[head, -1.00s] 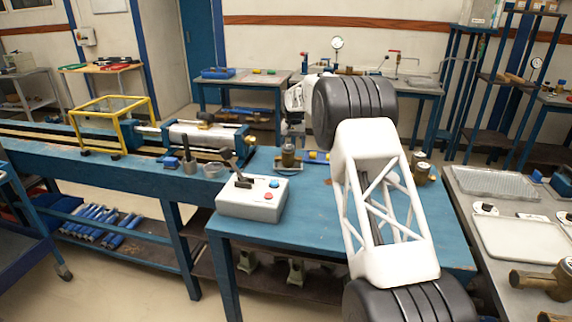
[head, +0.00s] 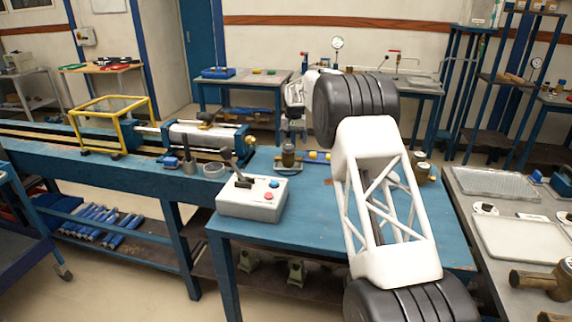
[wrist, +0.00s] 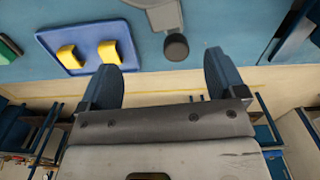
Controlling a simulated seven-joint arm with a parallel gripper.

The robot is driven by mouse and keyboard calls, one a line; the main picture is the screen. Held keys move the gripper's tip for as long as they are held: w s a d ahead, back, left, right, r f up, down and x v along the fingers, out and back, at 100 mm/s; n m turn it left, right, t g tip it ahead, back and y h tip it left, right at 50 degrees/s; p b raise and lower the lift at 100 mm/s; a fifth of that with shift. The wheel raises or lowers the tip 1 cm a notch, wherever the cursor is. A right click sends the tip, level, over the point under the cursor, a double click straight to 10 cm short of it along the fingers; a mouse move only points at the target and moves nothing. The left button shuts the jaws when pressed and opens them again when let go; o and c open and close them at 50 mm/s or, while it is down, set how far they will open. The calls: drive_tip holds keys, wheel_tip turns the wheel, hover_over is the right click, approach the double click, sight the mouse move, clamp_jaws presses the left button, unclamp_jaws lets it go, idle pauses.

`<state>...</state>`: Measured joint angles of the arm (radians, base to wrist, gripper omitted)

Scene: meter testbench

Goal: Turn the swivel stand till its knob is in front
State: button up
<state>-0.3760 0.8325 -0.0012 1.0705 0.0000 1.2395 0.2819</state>
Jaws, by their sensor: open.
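In the wrist view a grey part with a round dark knob (wrist: 175,47) at its end comes in from the top edge. It looks like part of the swivel stand (wrist: 163,16), and the rest is cut off. My gripper (wrist: 161,64) is open, and the knob shows between its two dark blue fingers, nearer the right one.
A blue tray (wrist: 75,62) with two yellow blocks lies beside the stand. A grey control box (head: 252,200) with a lever stands on the front left of the blue bench (head: 318,220).

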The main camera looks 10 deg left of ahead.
drive_tip(key=shift+r, duration=1.65)
drive_tip(key=shift+s+a+r, duration=0.1)
drive_tip(key=shift+a+r, duration=0.35)
drive_tip(key=shift+r, duration=0.2)
drive_tip(key=shift+a+r, duration=0.45)
drive_tip(key=shift+r, duration=0.2)
drive_tip(key=shift+f, duration=0.15)
drive_tip(key=shift+f, duration=2.75)
drive_tip(key=shift+f, duration=1.15)
drive_tip(key=c, duration=0.4)
